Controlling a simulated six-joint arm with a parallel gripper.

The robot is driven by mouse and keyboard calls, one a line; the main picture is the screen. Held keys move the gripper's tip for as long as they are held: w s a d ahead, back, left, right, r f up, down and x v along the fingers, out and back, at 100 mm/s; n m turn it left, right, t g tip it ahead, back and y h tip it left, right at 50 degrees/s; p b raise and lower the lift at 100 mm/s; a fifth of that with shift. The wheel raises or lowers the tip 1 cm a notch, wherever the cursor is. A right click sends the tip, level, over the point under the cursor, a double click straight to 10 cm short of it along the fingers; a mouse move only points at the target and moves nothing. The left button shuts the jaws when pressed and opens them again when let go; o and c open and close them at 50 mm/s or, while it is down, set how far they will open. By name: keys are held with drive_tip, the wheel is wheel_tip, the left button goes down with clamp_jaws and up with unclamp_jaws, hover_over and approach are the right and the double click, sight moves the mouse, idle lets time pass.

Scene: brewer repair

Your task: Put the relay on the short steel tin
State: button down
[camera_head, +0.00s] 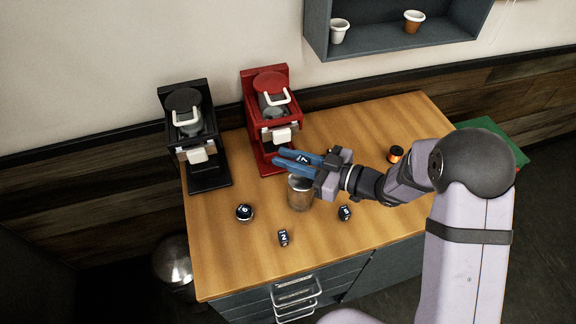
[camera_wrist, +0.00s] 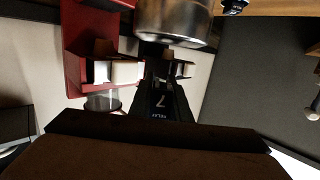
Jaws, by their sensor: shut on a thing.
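My gripper (camera_head: 281,157) has its blue fingers shut on the relay (camera_head: 303,159), a dark piece marked 7. In the wrist view the relay (camera_wrist: 160,99) shows a white 7 and small lettering between the dark fingers. My gripper holds it above the wooden table, just behind and above the steel tin as the head view shows it. The short steel tin (camera_head: 299,196) stands upright on the table. It also shows at the top of the wrist view (camera_wrist: 172,22). The fingers partly cover its upper rim in the head view.
A red brewer (camera_head: 265,120) stands close behind the fingers, and a black brewer (camera_head: 190,130) stands to its left. Dark numbered pieces lie in front: one at left (camera_head: 244,212), one at centre (camera_head: 283,238), one at right (camera_head: 345,213). A copper-coloured spool (camera_head: 396,154) stands right of my gripper.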

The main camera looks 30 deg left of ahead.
drive_tip(key=shift+f+p, duration=0.45)
drive_tip(key=shift+f, duration=1.35)
drive_tip(key=shift+f, duration=0.1)
drive_tip(key=shift+f, duration=0.15)
drive_tip(key=c, duration=1.7)
unclamp_jaws()
drive_tip(key=shift+o, duration=0.2)
drive_tip(key=d+r+b, duration=0.2)
drive_tip(key=d+b, duration=0.1)
drive_tip(key=d, duration=0.9)
drive_tip(key=shift+r+b, duration=0.15)
drive_tip(key=shift+b, duration=0.25)
